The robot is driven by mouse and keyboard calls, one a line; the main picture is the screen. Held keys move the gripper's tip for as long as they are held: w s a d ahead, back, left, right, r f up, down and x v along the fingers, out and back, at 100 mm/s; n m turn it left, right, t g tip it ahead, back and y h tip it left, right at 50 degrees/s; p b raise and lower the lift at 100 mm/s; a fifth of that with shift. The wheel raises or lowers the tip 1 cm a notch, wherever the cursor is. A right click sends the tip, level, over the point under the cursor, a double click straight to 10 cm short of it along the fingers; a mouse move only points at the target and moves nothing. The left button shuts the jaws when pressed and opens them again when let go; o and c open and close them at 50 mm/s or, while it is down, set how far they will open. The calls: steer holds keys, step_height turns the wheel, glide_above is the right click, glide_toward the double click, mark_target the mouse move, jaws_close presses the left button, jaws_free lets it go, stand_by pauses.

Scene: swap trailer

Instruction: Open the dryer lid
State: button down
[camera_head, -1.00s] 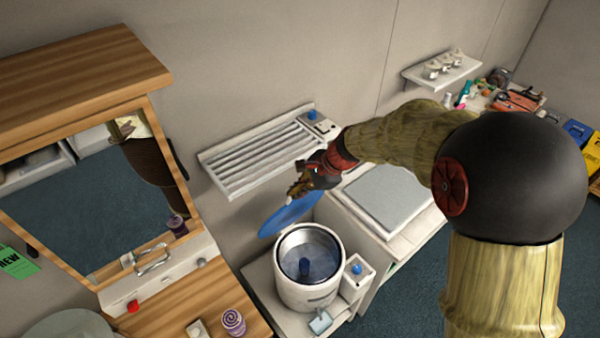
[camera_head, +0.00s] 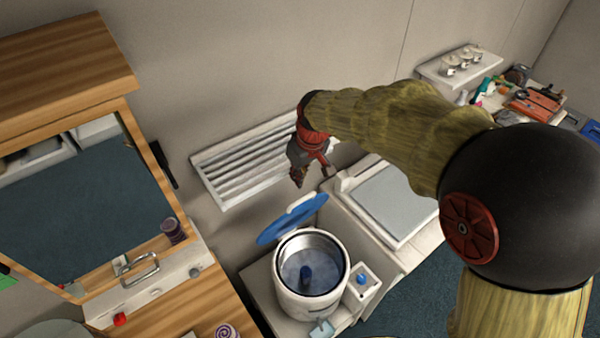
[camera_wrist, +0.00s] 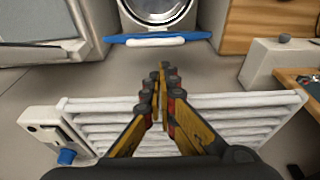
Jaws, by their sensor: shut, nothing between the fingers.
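The dryer (camera_head: 310,289) is a round white tub with a metal drum and a dark blue centre post. Its blue lid (camera_head: 291,222) stands raised and tilted at the back of the tub, with a white handle on its upper edge. The drum's opening is uncovered. My gripper (camera_head: 298,178) is shut and empty, above and behind the lid, apart from it. In the wrist view, the shut fingers (camera_wrist: 161,85) point towards the lid (camera_wrist: 157,38), seen edge-on in front of the dryer's metal drum (camera_wrist: 155,8).
A white slatted rack (camera_head: 243,165) is on the wall behind. A box with a blue knob (camera_head: 363,283) stands right of the dryer. A white cabinet with a grey top (camera_head: 394,202) is farther right. A mirror cabinet (camera_head: 86,205) stands at left.

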steer(key=x, duration=0.6)
steer(key=shift+a+f+p, duration=0.1)
steer(key=shift+f+p, duration=0.15)
steer(key=shift+p, duration=0.15)
steer(key=shift+s+d+f+b, duration=0.15)
steer(key=shift+s+d+b, duration=0.05)
steer(key=shift+b, duration=0.35)
steer(key=s+d+f+t+b, duration=0.1)
steer(key=s+d+f+b, duration=0.4)
steer(key=s+b, duration=0.5)
steer(key=shift+s+d+y, duration=0.25)
steer(key=shift+d+y, duration=0.15)
steer(key=shift+d, duration=0.6)
